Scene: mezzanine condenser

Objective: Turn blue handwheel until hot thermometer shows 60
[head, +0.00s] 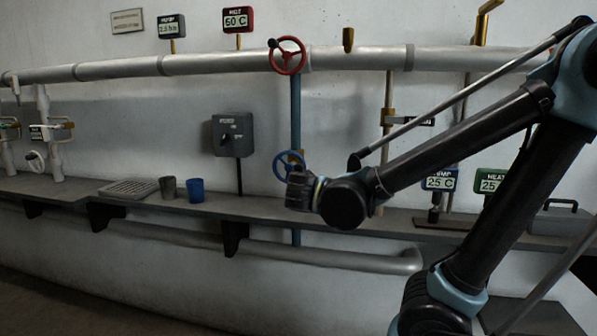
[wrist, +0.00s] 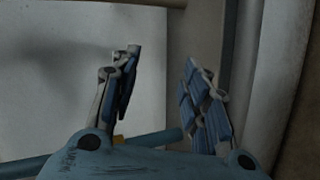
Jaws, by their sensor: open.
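The blue handwheel (head: 281,164) is on a vertical blue pipe in the middle of the head view. My gripper (head: 299,188) is in front of its lower right part and hides some of it. I cannot tell from the head view whether they touch. In the wrist view my gripper's two fingers (wrist: 165,92) stand apart with nothing held between them. The wheel's rim is not clear there; a blue bar (wrist: 155,140) shows low behind the fingers. The red hot thermometer (head: 238,19) at the top appears to read 50 C.
A red handwheel (head: 300,57) sits above on the grey main pipe (head: 220,64). A blue cup (head: 196,190), a dark cup (head: 168,188) and a drain tray (head: 129,187) stand on the shelf. Two displays (head: 440,180) stand right.

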